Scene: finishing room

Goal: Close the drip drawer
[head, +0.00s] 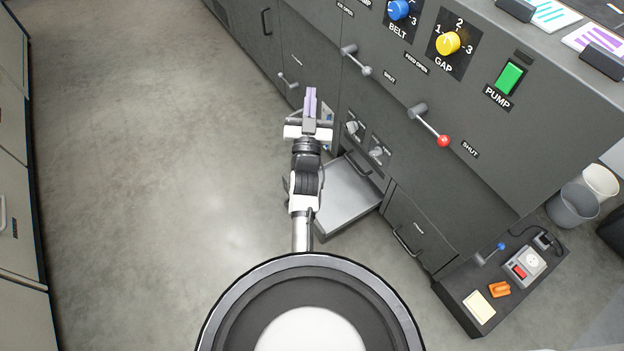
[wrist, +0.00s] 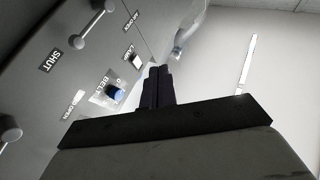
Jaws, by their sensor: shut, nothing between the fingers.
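The drip drawer (head: 345,198) is a shallow grey tray drawer low on the machine's dark grey front. It is pulled out over the floor, and my arm hides its left part. My gripper (head: 310,98) is shut and empty, with its purple-tinged fingers above and beyond the drawer, in front of the machine. In the wrist view my gripper (wrist: 158,72) shows dark closed fingers pointing up along the panel; the drawer is not in that view.
The machine front carries a red-knobbed lever (head: 443,140), a grey lever (head: 366,70), a yellow GAP dial (head: 447,43) and a green PUMP switch (head: 509,78). A low dark bench (head: 462,290) stands at lower right. The floor (head: 160,180) to the left is clear.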

